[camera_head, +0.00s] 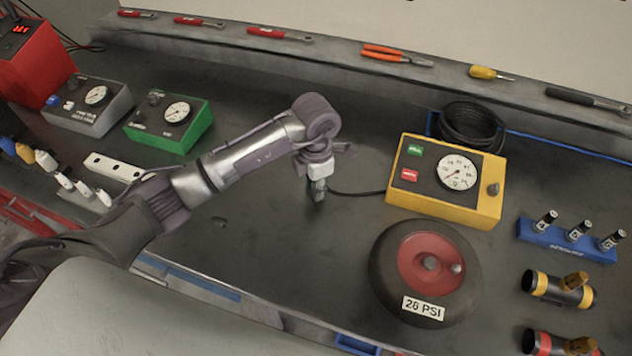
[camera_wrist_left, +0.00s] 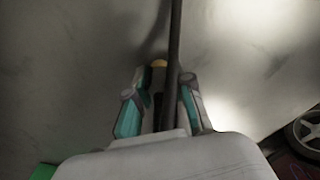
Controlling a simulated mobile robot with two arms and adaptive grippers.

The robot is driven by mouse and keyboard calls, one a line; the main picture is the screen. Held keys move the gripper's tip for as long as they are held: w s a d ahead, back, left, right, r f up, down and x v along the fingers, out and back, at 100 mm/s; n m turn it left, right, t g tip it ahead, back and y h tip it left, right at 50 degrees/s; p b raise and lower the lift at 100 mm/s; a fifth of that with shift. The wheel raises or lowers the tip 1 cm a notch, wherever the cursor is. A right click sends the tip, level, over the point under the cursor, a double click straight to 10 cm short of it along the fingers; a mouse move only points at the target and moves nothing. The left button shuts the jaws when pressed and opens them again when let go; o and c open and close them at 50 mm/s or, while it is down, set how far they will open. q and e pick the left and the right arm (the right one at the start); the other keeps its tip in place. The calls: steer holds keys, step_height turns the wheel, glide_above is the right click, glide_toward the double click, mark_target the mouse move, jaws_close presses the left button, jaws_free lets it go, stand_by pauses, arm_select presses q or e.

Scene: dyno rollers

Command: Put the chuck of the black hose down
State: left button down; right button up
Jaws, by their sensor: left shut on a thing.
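My left gripper (camera_head: 318,192) points down over the middle of the dark bench, left of the yellow gauge box (camera_head: 472,205). It is shut on the chuck of the black hose. The black hose (camera_head: 360,194) runs from the yellow box to the gripper. In the left wrist view, my gripper's fingers (camera_wrist_left: 158,88) stand on both sides of the chuck, and the hose (camera_wrist_left: 175,35) runs up the picture from there. A small tan tip (camera_wrist_left: 158,63) shows beyond the fingers. The chuck is mostly hidden; I cannot tell whether it touches the bench. My right gripper is out of view.
A wheel (camera_head: 382,270) marked 26 PSI lies right of my gripper. Behind the yellow box is a coiled black hose (camera_head: 468,125). A green gauge box (camera_head: 190,140) and a white block (camera_head: 112,167) stand left. The bench around my gripper is clear.

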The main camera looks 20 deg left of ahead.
arm_select(q)
steer(key=shift+f, duration=0.1)
steer(key=c, duration=1.5)
jaws_free()
steer(key=shift+f, duration=0.1)
steer(key=o, duration=0.5)
steer(key=shift+r, duration=0.55)
step_height(320, 180, up, 11)
steer(key=b, duration=0.3)
steer(key=shift+r, duration=0.2)
